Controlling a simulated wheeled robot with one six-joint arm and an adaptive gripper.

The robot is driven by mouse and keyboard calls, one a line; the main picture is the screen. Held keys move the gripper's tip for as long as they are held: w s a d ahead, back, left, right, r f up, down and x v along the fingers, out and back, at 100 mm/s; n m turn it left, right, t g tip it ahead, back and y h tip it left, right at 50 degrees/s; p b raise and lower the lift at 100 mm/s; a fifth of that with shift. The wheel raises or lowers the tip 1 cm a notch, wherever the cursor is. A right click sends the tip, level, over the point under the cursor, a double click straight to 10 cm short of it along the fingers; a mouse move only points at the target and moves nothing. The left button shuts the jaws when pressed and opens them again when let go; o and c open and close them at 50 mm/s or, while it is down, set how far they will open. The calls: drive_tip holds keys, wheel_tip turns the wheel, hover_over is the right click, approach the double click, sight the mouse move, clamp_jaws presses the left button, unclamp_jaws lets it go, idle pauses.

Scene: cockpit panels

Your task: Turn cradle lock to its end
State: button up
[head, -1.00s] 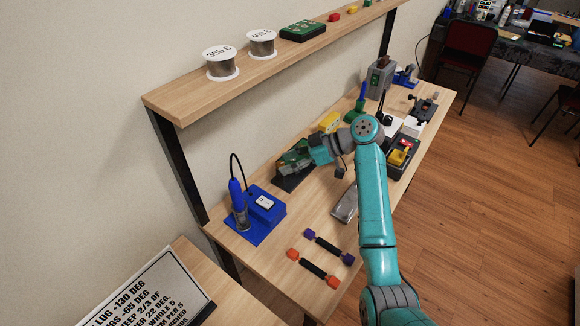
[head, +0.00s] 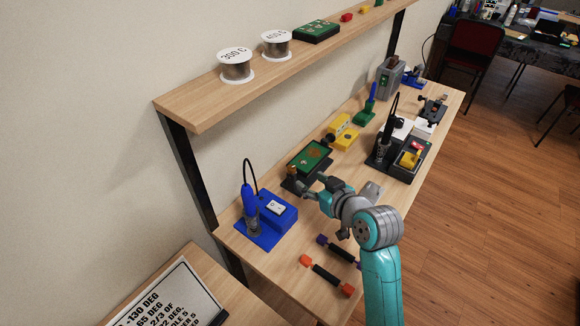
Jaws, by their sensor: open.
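A green circuit board (head: 314,155) sits in a dark cradle (head: 293,186) in the middle of the bench, near the wall side. A small brownish knob (head: 291,169) shows at the cradle's near left corner. It may be the cradle lock, but it is too small to tell its turn. My gripper (head: 309,190) is open and appears empty, with its fingers just in front of the cradle's near edge. I cannot tell whether a finger touches the cradle.
A blue soldering station (head: 270,212) stands left of my gripper. Orange-ended (head: 326,275) and purple-ended (head: 338,250) bars lie at the front. A yellow item (head: 343,134) and a black station (head: 398,160) stand behind. A shelf (head: 210,105) hangs above.

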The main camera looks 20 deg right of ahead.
sight(292, 168)
drive_tip(key=x, duration=1)
drive_tip(key=shift+w, duration=0.3)
clamp_jaws()
